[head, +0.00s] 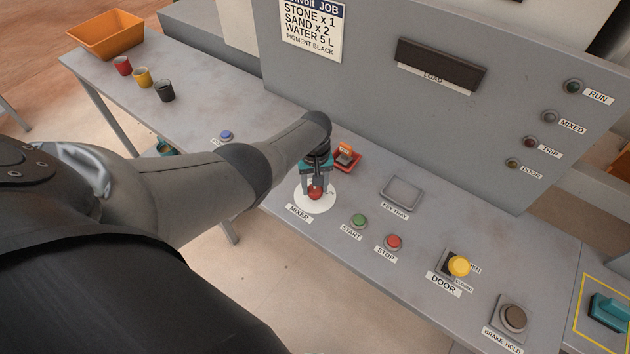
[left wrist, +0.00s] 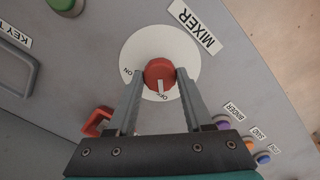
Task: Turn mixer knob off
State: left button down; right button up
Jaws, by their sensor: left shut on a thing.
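The red mixer knob (head: 315,193) sits on a white round dial (head: 316,203) on the grey panel, beside the MIXER label. My left gripper (head: 316,187) is over the knob with its fingers on either side of it, shut on it. In the left wrist view the knob (left wrist: 159,73) is between the two fingertips (left wrist: 160,78). Its white pointer line points toward the OFF mark, which is partly covered by the line. The ON mark shows at the dial's left. My right gripper is not in view.
A green START button (head: 359,221), red STOP button (head: 393,242), yellow DOOR knob (head: 459,266) and key tray (head: 401,193) lie to the right. Colored cups stand at the far left.

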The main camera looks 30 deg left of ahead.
pick_arm(q)
jog(key=shift+c, duration=1.5)
grip_release()
notch_tip(320, 180, up, 8)
jog(key=p, duration=0.4)
jog(key=shift+p, duration=0.4)
notch_tip(320, 180, up, 6)
jog(key=p, duration=0.1)
send_over(315, 189)
jog(key=shift+r, duration=0.7)
